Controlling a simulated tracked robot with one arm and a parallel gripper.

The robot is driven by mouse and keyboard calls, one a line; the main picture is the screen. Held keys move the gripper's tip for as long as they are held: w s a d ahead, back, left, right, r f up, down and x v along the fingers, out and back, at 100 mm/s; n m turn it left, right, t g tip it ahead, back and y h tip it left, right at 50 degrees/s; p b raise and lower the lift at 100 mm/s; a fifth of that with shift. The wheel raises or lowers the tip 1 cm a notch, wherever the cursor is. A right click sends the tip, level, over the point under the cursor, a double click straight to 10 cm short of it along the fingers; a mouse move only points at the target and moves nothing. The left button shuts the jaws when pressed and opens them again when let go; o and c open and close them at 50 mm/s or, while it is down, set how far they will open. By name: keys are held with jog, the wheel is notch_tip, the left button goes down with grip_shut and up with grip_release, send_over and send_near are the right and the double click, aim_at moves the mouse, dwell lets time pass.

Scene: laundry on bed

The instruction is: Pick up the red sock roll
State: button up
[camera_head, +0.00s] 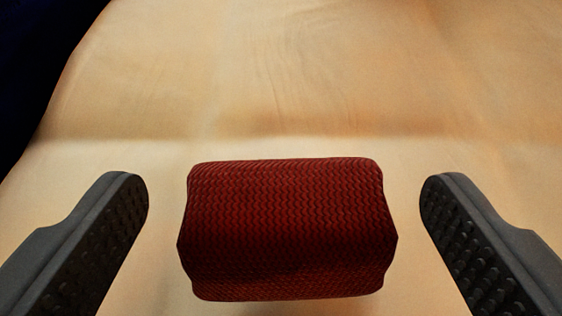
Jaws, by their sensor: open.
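The red sock roll (286,230) lies on the pale bed sheet in the lower middle of the view, its long side running left to right. It has a dark zigzag weave. My gripper (284,195) is open, with one dark grey finger to the left of the roll and the other to its right. A gap of sheet shows between each finger and the roll, so neither finger appears to touch it. The roll's underside is hidden.
The cream bed sheet (300,70) fills most of the view, with soft creases and a shading line across it. Beyond the roll it is clear. A dark blue area (35,60) lies past the sheet's edge at the upper left.

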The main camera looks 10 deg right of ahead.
jog(key=c, duration=1.1)
jog(key=shift+o, duration=0.2)
jog(key=shift+r, duration=0.1)
